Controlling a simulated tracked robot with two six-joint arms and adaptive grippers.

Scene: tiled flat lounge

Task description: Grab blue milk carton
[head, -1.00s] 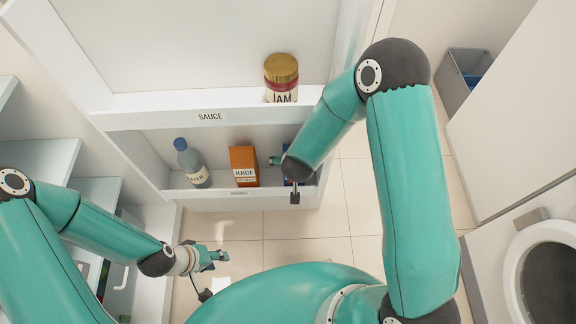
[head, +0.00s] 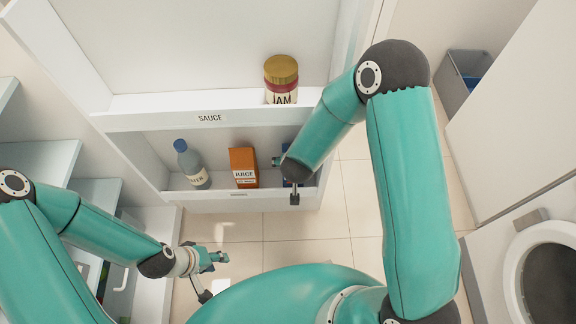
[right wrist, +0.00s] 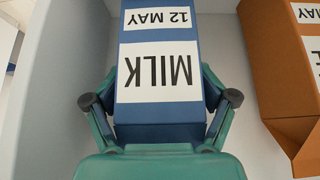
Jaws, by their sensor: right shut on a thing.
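The blue milk carton (right wrist: 158,130) stands between the fingers of my right gripper (right wrist: 160,105) in the right wrist view, its white MILK label facing the camera. The fingers are shut on its two sides. In the head view only a small blue part of the carton (head: 287,182) shows behind my right arm, on the lower door shelf. My right gripper (head: 284,163) is mostly hidden there by its own wrist. My left gripper (head: 213,260) is low at the left, away from the shelf; its fingers are too small to read.
An orange juice carton (head: 243,168) stands beside the milk, also in the right wrist view (right wrist: 290,75). A water bottle (head: 192,165) is further left on the lower shelf (head: 222,196). A jam jar (head: 281,80) stands on the shelf above. A grey bin (head: 457,85) is at the right.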

